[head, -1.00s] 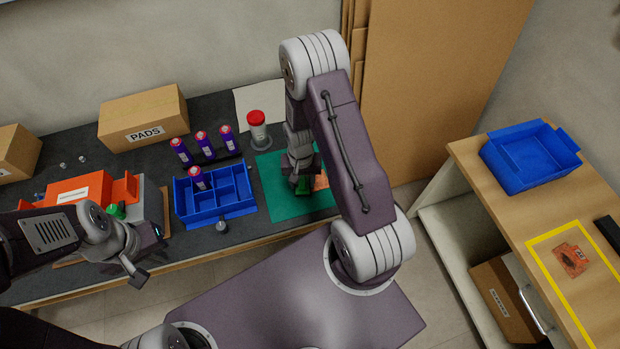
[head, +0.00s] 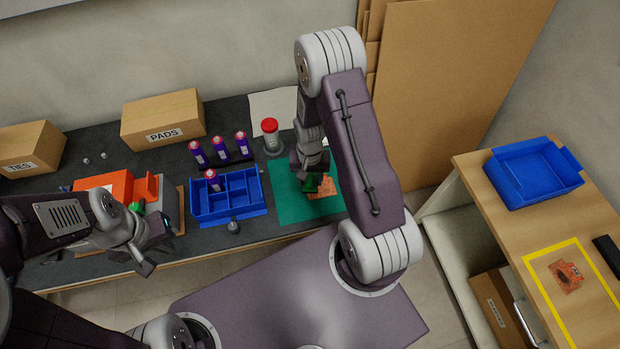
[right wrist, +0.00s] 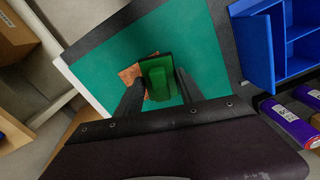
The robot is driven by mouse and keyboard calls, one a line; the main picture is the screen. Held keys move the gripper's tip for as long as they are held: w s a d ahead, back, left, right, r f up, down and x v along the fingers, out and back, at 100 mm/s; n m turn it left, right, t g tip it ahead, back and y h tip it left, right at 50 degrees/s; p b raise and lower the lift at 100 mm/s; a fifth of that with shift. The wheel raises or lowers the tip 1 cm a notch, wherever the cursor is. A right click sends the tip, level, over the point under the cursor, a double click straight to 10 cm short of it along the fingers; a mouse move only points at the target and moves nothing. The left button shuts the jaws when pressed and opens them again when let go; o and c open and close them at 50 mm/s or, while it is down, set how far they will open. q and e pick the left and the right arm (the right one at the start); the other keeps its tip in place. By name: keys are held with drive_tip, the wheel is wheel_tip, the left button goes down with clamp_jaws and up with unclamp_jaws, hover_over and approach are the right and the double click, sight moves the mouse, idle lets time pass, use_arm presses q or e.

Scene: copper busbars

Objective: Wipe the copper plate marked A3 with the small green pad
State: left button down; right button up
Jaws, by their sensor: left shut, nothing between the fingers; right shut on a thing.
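A copper plate (head: 324,187) lies on the green mat (head: 292,206); its marking is too small to read. My right gripper (head: 312,178) is shut on the small green pad (head: 311,184), at the plate's left side in the head view. In the right wrist view the green pad (right wrist: 158,79) sits between the fingers and covers much of the copper plate (right wrist: 130,74). I cannot tell whether the pad touches the plate. Another copper plate (head: 566,277) lies inside a yellow outline on the right table. My left gripper (head: 148,262) is shut and empty near the table's front edge.
A blue divided tray (head: 228,212), several purple bottles (head: 219,149) and a red-capped jar (head: 270,136) stand left of the mat. An orange fixture (head: 110,187) is near my left arm. A blue bin (head: 533,180) stands on the right table.

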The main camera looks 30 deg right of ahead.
drive_tip(key=shift+f, duration=0.1)
wheel_tip(320, 180, up, 3)
drive_tip(key=p, duration=0.3)
drive_tip(key=shift+w, duration=0.1)
idle(0.4)
